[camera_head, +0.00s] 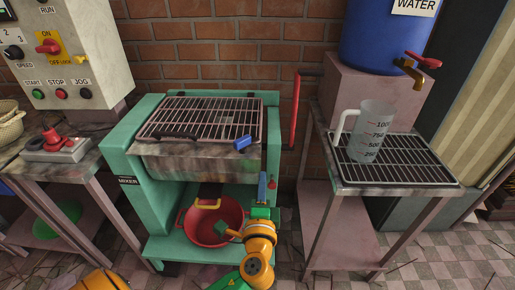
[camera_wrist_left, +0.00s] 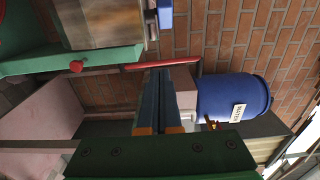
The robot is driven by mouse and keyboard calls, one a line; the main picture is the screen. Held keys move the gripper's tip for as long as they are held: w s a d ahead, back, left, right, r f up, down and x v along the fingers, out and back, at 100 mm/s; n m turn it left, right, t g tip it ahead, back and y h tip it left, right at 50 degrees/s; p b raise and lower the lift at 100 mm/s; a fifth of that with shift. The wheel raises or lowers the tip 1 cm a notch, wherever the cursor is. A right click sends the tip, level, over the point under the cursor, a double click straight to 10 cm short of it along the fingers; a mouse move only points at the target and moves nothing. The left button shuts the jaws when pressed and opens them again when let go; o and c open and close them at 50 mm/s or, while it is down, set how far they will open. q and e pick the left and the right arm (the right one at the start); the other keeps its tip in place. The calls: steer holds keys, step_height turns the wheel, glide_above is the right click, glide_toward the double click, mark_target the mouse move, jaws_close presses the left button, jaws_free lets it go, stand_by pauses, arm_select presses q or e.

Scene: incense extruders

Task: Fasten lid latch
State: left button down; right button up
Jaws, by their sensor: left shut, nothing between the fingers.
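The mixer (camera_head: 120,160) is a teal frame with a stained metal trough. Its wire-grid lid (camera_head: 200,118) lies flat over the trough. A blue latch handle (camera_head: 242,142) sits at the lid's front right corner and sticks out over the trough's front. Whether it is hooked is too small to tell. The latch also shows at the top of the left wrist view (camera_wrist_left: 165,14). My left gripper (camera_head: 262,178) is shut and empty, its blue fingers pointing up, below and right of the latch and apart from it. The fingers also show in the wrist view (camera_wrist_left: 162,75). My right gripper is not in view.
A red lever (camera_head: 295,110) stands at the mixer's right side, above a small red knob (camera_head: 272,184). A red bowl (camera_head: 190,228) sits on the lower shelf. A side table (camera_head: 345,185) at right bears a measuring jug (camera_head: 372,130). A control panel (camera_head: 65,55) stands at left.

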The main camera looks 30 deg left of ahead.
arm_select(q)
glide_toward(254, 142)
steer(key=w+d, duration=0.2)
steer(key=w, duration=0.2)
steer(key=a, duration=0.1)
steer(key=w+a+p, duration=0.1)
steer(key=a, duration=0.1)
steer(key=shift+w+a, duration=0.3)
steer(key=shift+w, duration=0.05)
steer(key=shift+w+a, duration=0.1)
steer(key=shift+a, duration=0.5)
steer(key=shift+d+f, duration=0.1)
steer(key=shift+f, duration=0.05)
steer(key=n+g+y+b, duration=0.1)
steer(key=y+b, duration=0.1)
steer(key=w+n+g+y+b, duration=0.1)
steer(key=n+g+y+b, duration=0.1)
steer(key=b, duration=0.1)
steer(key=n+g+y+b, duration=0.1)
steer(key=n+g+b, duration=0.1)
steer(key=b, duration=0.1)
steer(key=shift+w+a+f+y, duration=0.2)
steer(key=shift+w+f+y, duration=0.1)
steer(key=shift+f+y, duration=0.1)
steer(key=shift+r+g+b, duration=0.2)
steer(key=shift+g+b, duration=0.15)
steer(key=shift+g, duration=0.05)
steer(key=shift+s+a+r+n, duration=0.1)
steer(key=shift+r+n, duration=0.2)
steer(key=shift+r, duration=0.05)
